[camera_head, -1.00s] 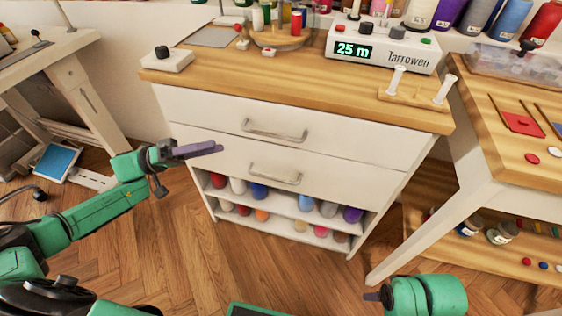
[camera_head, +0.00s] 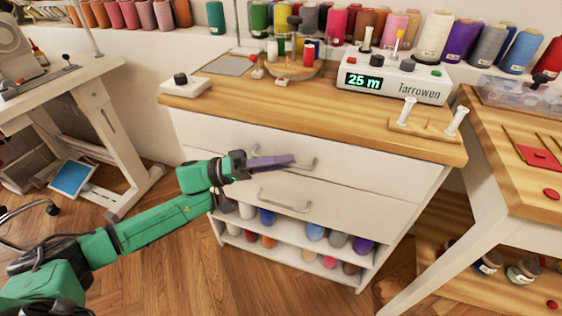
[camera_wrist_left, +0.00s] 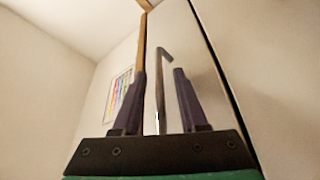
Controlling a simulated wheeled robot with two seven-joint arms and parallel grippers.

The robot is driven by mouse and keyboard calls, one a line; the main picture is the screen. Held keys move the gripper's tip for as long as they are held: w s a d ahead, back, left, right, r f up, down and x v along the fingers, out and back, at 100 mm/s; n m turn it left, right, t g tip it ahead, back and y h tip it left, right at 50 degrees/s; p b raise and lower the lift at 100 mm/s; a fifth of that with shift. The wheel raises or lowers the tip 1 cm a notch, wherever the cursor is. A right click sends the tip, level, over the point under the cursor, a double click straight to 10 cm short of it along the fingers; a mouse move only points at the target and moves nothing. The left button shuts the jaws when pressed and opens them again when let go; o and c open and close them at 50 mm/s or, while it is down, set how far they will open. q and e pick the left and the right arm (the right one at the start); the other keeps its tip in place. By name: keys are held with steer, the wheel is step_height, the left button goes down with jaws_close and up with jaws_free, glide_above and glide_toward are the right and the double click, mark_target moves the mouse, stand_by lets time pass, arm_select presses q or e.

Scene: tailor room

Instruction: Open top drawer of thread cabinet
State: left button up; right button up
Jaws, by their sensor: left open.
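The white thread cabinet (camera_head: 400,180) has a wooden top and two drawers, both closed. The top drawer (camera_head: 360,155) has a silver bar handle (camera_head: 312,164), partly hidden behind my left gripper (camera_head: 293,160). In the left wrist view, my left gripper (camera_wrist_left: 159,75) is open, and the handle (camera_wrist_left: 160,85) shows between its two dark fingers, with gaps on both sides. I cannot tell how deep the handle sits between them. The lower drawer (camera_head: 350,205) has a similar handle (camera_head: 284,200). My right gripper is out of view.
Open shelves with thread spools (camera_head: 314,231) lie below the drawers. A white Tarrowen device (camera_head: 395,80) and a small spool stand (camera_head: 428,125) are on top. A wooden-topped table (camera_head: 510,185) stands close at the right. Wood floor (camera_head: 180,265) is clear in front.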

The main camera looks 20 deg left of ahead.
arm_select(q)
jaws_close()
stand_by(1.3)
